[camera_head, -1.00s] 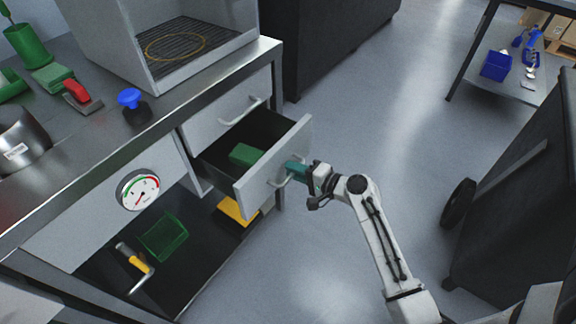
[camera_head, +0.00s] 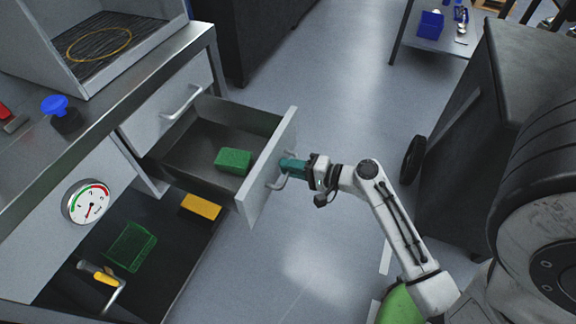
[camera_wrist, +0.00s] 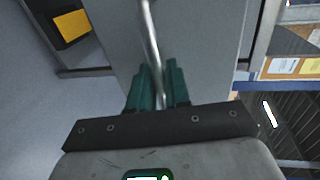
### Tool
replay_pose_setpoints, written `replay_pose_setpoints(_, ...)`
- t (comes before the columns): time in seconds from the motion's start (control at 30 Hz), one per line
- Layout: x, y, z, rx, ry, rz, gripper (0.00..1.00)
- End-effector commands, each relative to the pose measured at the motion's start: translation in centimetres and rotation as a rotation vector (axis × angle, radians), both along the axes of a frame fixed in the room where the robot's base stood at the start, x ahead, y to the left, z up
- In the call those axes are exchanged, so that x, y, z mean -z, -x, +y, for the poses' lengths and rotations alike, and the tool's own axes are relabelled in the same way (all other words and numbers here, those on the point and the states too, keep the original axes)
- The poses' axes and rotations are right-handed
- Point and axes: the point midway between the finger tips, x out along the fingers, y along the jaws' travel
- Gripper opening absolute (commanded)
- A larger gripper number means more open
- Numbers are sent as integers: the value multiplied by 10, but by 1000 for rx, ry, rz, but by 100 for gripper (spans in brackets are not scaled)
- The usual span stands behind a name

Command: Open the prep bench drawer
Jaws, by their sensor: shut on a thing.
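The prep bench (camera_head: 150,90) has a lower drawer (camera_head: 270,165) pulled well out, with its dark inside showing. A green block (camera_head: 233,160) lies in the drawer, near its front. My gripper (camera_head: 288,169) is at the drawer front with its teal fingers shut on the drawer's bar handle (camera_head: 275,183). In the wrist view the handle (camera_wrist: 152,45) runs between the two teal fingers (camera_wrist: 158,88), against the grey drawer front (camera_wrist: 200,40). The finger tips partly hide the handle.
An upper drawer (camera_head: 165,110) above is shut. The lower shelf holds a yellow block (camera_head: 201,207), a green wire basket (camera_head: 131,246) and a yellow-handled tool (camera_head: 100,273). A dark cabinet on wheels (camera_head: 470,130) stands at the right. Grey floor (camera_head: 330,110) is open between.

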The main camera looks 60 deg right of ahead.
Motion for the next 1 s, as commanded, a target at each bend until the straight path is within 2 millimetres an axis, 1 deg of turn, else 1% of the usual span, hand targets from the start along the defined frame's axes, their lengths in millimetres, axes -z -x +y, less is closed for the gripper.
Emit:
replay_pose_setpoints(0.13,1,0,0,0,0,2,0)
replay_pose_setpoints(0.17,1,0,0,0,0,2,19)
replay_pose_setpoints(0.3,1,0,0,0,0,1,31)
replay_pose_setpoints(0.53,0,1,0,0,0,1,31)
replay_pose_setpoints(0.67,-1,10,-1,2,1,3,31)
replay_pose_setpoints(0.77,-4,25,-1,2,1,3,31)
replay_pose_setpoints(1.0,-14,71,-3,3,0,4,31)
